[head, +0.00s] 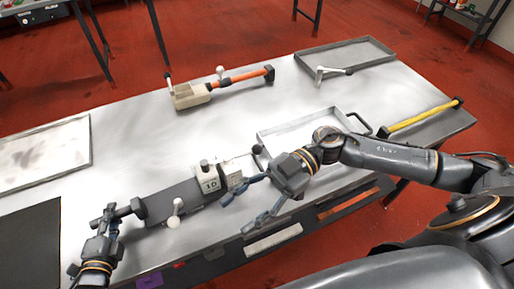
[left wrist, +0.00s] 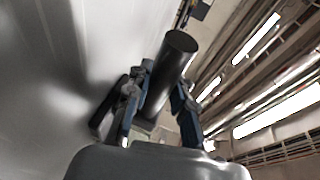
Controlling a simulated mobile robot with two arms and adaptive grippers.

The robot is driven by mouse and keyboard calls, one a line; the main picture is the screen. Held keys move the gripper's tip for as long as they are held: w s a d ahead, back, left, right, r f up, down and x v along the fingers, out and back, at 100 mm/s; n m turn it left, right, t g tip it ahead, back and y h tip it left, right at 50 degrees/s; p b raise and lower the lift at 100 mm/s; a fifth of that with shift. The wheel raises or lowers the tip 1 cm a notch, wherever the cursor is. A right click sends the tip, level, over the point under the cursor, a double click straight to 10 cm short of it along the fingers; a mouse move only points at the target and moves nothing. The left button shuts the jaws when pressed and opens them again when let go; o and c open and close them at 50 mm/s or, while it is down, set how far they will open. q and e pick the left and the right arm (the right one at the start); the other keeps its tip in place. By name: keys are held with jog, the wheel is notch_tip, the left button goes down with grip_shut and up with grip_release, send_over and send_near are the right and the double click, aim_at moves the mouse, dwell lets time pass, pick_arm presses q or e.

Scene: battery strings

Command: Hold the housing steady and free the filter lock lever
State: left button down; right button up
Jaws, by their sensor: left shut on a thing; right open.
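The dark grey housing (head: 165,203) lies on the metal table near its front edge. A pale block (head: 210,185) with a printed label sits at its right end. A small white lever with a round knob (head: 173,222) stands out on its near side; I cannot tell whether this is the filter lock lever. My left gripper (head: 110,222) is shut on the housing's dark round handle, which shows as a black cylinder (left wrist: 170,70) between the fingers in the left wrist view. My right gripper (head: 238,214) is open and empty, just right of the pale block.
A shallow tray (head: 268,137) lies behind my right arm. A beige and orange tool (head: 235,82) lies at the back. Another tray (head: 384,47), a white bent piece (head: 332,72) and a yellow bar (head: 420,115) are at right. A dark mat (head: 30,245) lies front left.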

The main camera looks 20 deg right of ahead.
jog(key=w+d+f+m+t+h, duration=0.2)
jog(key=w+d+f+m+t, duration=0.3)
jog(key=w+d, duration=0.6)
jog(key=m+t+h, duration=0.1)
jog(key=t+h, duration=0.1)
jog(key=t, duration=0.2)
send_near(257, 149)
jog(key=x, duration=0.7)
jog(key=f+x, duration=0.1)
jog(key=x, duration=0.2)
jog(key=shift+w+d, duration=0.15)
jog(key=shift+w, duration=0.25)
grip_shut()
